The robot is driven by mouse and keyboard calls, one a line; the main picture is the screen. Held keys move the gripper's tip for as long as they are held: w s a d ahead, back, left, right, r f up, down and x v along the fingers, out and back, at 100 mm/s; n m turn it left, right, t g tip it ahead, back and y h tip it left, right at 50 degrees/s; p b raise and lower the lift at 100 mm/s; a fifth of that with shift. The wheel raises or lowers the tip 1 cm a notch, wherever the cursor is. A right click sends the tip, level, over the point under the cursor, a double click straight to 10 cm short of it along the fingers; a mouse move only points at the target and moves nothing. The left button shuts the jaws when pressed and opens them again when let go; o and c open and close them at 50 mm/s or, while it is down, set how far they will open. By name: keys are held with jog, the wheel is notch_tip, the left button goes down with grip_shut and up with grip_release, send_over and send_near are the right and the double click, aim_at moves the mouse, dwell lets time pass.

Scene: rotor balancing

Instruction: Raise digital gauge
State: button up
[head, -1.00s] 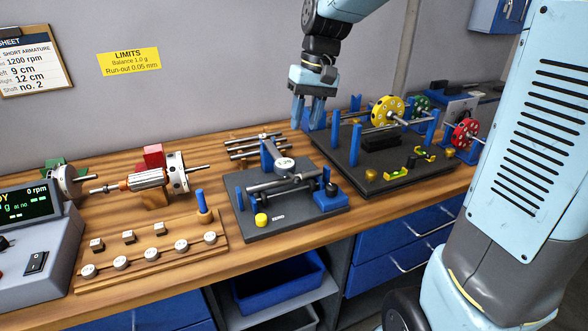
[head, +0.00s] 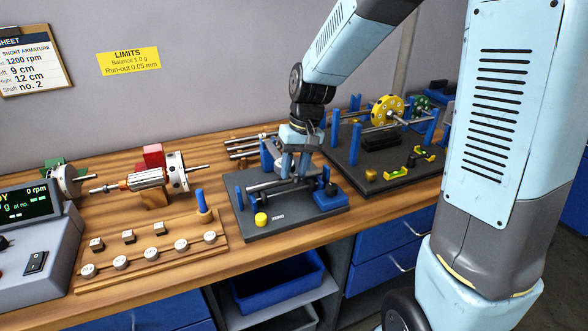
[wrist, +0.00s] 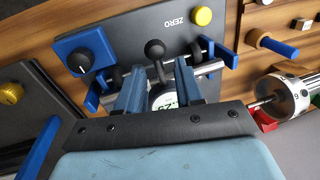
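The digital gauge (wrist: 163,98), with a round pale display, stands on the dark plate marked ZERO (head: 276,225). My gripper (head: 294,173) points down over this fixture and hides most of the gauge in the head view. In the wrist view my gripper's two blue-grey fingers (wrist: 160,72) are apart, one on each side of the gauge. I cannot tell whether either finger touches it. A dark rounded piece (wrist: 155,48) shows just beyond the fingertips. A steel shaft (wrist: 207,69) lies across the fixture beneath.
A blue block with a black knob (head: 331,195) and a yellow button (head: 261,219) sit on the plate. The balancing stand with the yellow wheel (head: 387,110) is at right. A rotor (head: 147,180) and a wooden weight rack (head: 150,258) are at left.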

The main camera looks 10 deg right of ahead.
jog(key=shift+f, duration=0.25)
grip_shut()
dwell(1.4)
